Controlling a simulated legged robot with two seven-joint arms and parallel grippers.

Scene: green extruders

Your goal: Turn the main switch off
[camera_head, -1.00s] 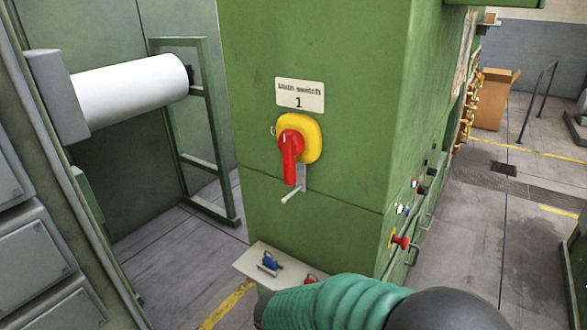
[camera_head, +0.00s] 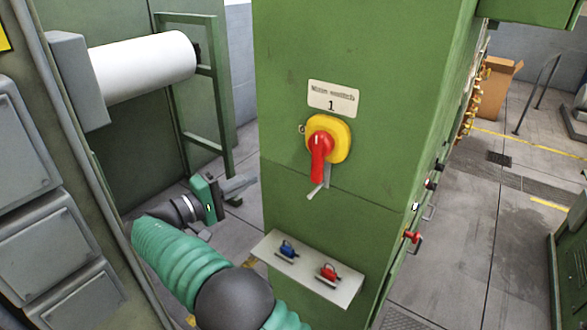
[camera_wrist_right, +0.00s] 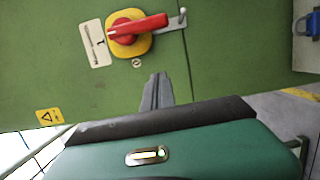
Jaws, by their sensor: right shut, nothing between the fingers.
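The main switch (camera_head: 320,153) has a red handle on a yellow round-cornered base, on the green cabinet face below a white label marked 1 (camera_head: 333,98). Its handle points down, with a grey metal lever (camera_head: 319,188) beneath it. The switch also shows at the top of the right wrist view (camera_wrist_right: 130,31). My right gripper (camera_head: 248,182) is to the left of the cabinet and apart from the switch, its fingers together and empty. Its fingertips show in the right wrist view (camera_wrist_right: 157,78), below the switch in that picture. My left gripper is out of view.
A small shelf (camera_head: 340,296) below the switch carries a blue padlock-like item (camera_head: 287,249) and a red one (camera_head: 329,272). A white roll (camera_head: 145,66) on a green frame stands at the left.

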